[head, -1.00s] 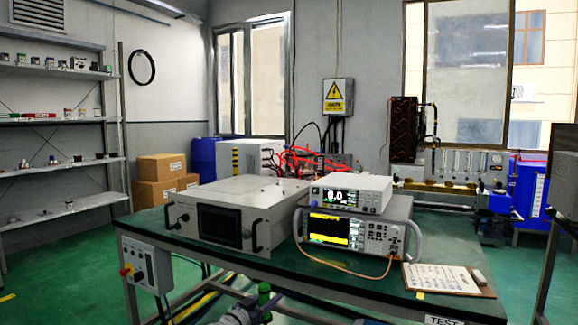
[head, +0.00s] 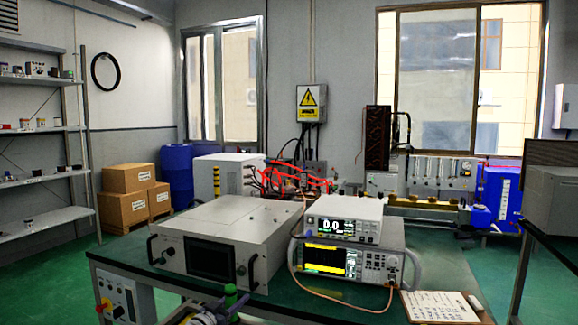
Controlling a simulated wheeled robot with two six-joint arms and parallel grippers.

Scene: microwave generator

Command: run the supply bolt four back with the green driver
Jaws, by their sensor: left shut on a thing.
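My left gripper (head: 213,313) shows at the bottom edge of the head view, in front of the bench's near edge. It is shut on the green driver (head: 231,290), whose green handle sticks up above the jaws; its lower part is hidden. On the dark green bench stand a wide grey-white unit with a dark screen (head: 250,212), and a small instrument reading 0.0 (head: 343,207) stacked on a larger instrument with a yellow display (head: 372,266). I cannot tell which of them is the supply, and no bolt can be made out. My right gripper is out of view.
A clipboard (head: 440,307) lies at the bench's front right. A control box with buttons (head: 122,300) hangs at its left end. An orange cable (head: 345,303) crosses the front of the bench top. Cardboard boxes (head: 126,178) and a blue drum (head: 177,172) stand behind.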

